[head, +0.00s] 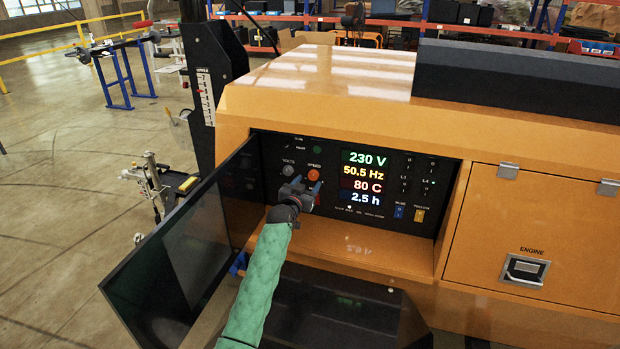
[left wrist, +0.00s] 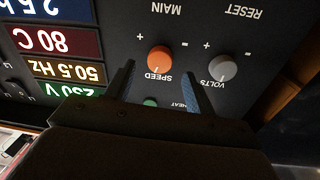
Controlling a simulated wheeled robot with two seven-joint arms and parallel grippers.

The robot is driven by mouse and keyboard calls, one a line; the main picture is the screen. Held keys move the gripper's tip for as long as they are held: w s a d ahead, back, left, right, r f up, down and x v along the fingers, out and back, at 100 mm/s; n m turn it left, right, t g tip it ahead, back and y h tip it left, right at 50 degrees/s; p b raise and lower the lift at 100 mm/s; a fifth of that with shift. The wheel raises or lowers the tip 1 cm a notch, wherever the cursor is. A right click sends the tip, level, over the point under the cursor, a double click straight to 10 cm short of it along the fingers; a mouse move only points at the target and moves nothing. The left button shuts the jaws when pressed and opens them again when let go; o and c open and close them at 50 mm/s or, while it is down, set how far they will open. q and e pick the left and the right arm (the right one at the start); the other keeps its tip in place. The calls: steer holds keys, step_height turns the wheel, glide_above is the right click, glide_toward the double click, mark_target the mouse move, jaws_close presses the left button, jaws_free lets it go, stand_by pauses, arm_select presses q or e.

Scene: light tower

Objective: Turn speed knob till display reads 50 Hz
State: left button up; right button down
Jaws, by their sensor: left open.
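The orange speed knob (head: 314,175) is on the black control panel, under the word SPEED. It also shows in the left wrist view (left wrist: 159,59), where the picture is upside down. The display (head: 364,173) reads 50.5 Hz in yellow, with 230 V above and 80 C and 2.5 h below. My left gripper (head: 299,188) is open in front of the panel, just below the knob in the head view. In the wrist view its two fingers (left wrist: 160,76) point toward the knob, one to each side of it; I see no contact. My right gripper is not in view.
The grey volts knob (head: 288,171) sits just left of the speed knob. The tinted panel door (head: 175,245) stands open at left. Blue (head: 398,212) and yellow (head: 420,215) switches are at lower right of the panel. An orange ledge (head: 375,255) runs below.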

mark_target(312, 177)
arm_select(q)
steer(key=shift+p+x, duration=0.3)
steer(key=shift+x, duration=1.2)
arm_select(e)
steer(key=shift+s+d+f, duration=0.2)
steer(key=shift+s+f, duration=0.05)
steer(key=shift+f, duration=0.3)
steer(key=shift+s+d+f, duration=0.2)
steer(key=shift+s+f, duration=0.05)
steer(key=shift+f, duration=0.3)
arm_select(q)
steer(key=c, duration=0.9)
steer(key=shift+c, duration=0.3)
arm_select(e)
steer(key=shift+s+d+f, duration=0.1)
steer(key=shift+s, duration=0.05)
arm_select(q)
steer(key=shift+f+n+b, duration=0.15)
steer(key=shift+n+b, duration=0.75)
steer(key=shift+n, duration=1.1)
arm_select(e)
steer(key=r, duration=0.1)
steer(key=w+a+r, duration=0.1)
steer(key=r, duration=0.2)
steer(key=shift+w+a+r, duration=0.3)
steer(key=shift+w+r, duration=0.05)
